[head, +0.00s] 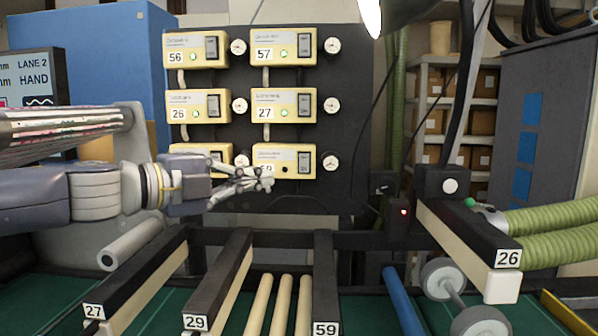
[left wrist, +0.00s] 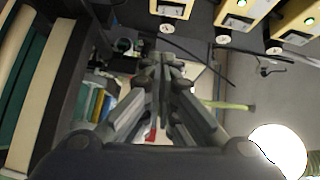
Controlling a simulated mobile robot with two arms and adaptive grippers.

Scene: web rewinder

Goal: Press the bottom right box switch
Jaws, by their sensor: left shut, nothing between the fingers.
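The bottom right box (head: 262,153) is cream, on a dark panel. Its dark switch (head: 303,162) is on its right side and is visible. Its small round lamp looks dark, and its number is partly hidden by my fingers. My left gripper (head: 268,181) comes in from the left, shut and empty, with its fingertips in front of the box's lower left part, left of and below the switch. I cannot tell whether they touch. In the left wrist view the shut fingers (left wrist: 164,75) point up the picture; cream boxes (left wrist: 235,14) show at the top. My right gripper is out of view.
Several more cream boxes with lit green lamps, such as the middle right box (head: 262,99), sit above. White gauges (head: 331,163) stand beside them. A black post and cables (head: 455,110) are at right. Dark rails (head: 326,270) and rollers lie below.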

